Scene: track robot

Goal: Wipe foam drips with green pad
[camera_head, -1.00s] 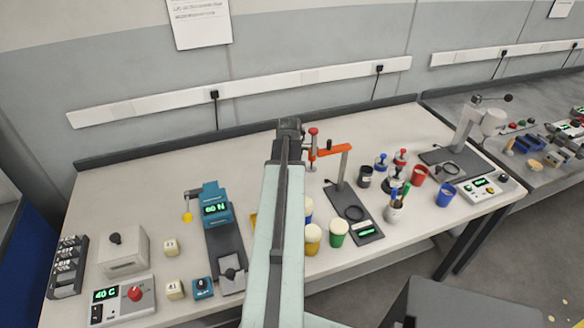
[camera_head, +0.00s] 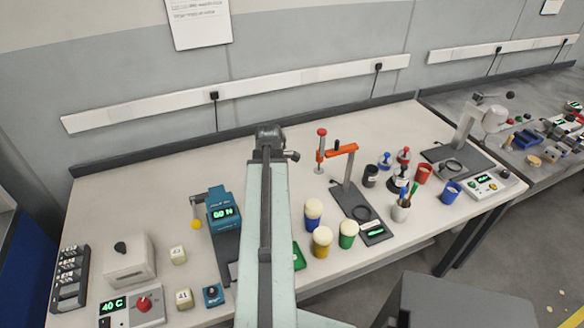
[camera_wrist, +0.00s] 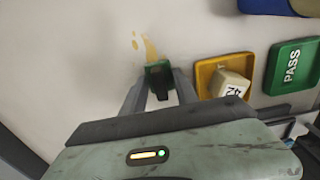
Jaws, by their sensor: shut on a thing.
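In the wrist view my gripper (camera_wrist: 158,88) is shut on the dark handle of the green pad (camera_wrist: 157,66). The pad's green edge shows just beyond the handle. The pad is at the near end of the pale yellow foam drips (camera_wrist: 149,48), a streak with small spots to its left on the light bench. I cannot tell whether the pad touches the surface. In the head view my arm hides the gripper, the pad and the drips.
A yellow tray (camera_wrist: 207,76) with a cream block (camera_wrist: 231,85) and a green PASS tray (camera_wrist: 284,76) lie right of the gripper. Foam-topped cups (camera_head: 322,243) stand right of my arm; a teal force gauge (camera_head: 224,212) stands left.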

